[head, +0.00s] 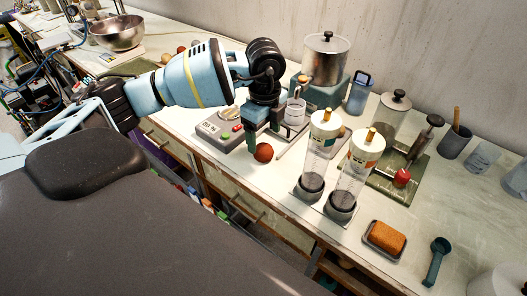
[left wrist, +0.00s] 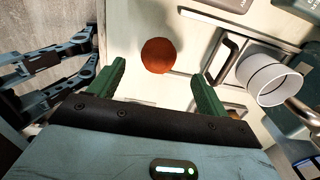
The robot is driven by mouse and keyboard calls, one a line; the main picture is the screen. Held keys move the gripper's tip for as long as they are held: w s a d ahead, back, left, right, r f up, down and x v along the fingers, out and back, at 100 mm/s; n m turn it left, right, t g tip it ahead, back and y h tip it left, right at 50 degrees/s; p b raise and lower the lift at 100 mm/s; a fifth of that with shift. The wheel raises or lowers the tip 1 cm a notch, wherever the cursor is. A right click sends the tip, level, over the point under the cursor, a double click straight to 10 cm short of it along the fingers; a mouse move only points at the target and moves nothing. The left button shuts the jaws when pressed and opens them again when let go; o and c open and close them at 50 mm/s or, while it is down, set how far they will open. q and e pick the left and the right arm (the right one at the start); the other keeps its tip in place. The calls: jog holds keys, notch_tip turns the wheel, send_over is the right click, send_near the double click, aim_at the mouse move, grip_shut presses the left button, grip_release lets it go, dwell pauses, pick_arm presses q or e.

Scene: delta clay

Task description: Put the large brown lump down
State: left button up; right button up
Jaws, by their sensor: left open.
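The large brown lump (head: 263,152) is a round, reddish-brown ball on the pale worktop, close to its front edge. In the left wrist view the lump (left wrist: 158,55) lies beyond the fingertips and between their lines, with clear space around it. My left gripper (head: 256,146) points down right beside the lump in the head view. Its green fingers (left wrist: 158,82) are spread apart with nothing between them. My right gripper is not in view.
A grey scale (head: 218,130) stands just left of the lump. A white cup (head: 295,111) is behind it, and two clear cylinders (head: 318,160) (head: 353,178) stand to the right. An orange block in a tray (head: 385,238) and a dark scoop (head: 437,260) lie farther right.

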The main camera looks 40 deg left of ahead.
aim_at(264, 146)
pick_arm(q)
notch_tip(264, 146, down, 4)
jog(key=shift+s+f, duration=0.1)
jog(key=shift+s, duration=0.05)
jog(key=c, duration=1.2)
jog(key=shift+c, duration=0.2)
jog(key=shift+r, duration=0.5)
jog(key=r, duration=0.2)
jog(key=shift+s+d+r, duration=0.15)
jog(key=shift+s+r, duration=0.15)
jog(key=shift+r, duration=0.05)
jog(key=s+d+r, duration=0.1)
jog(key=s+d, duration=0.6)
jog(key=s, duration=0.6)
jog(key=shift+d+r+p, duration=0.2)
jog(key=shift+d+p, duration=0.2)
jog(key=shift+p, duration=0.05)
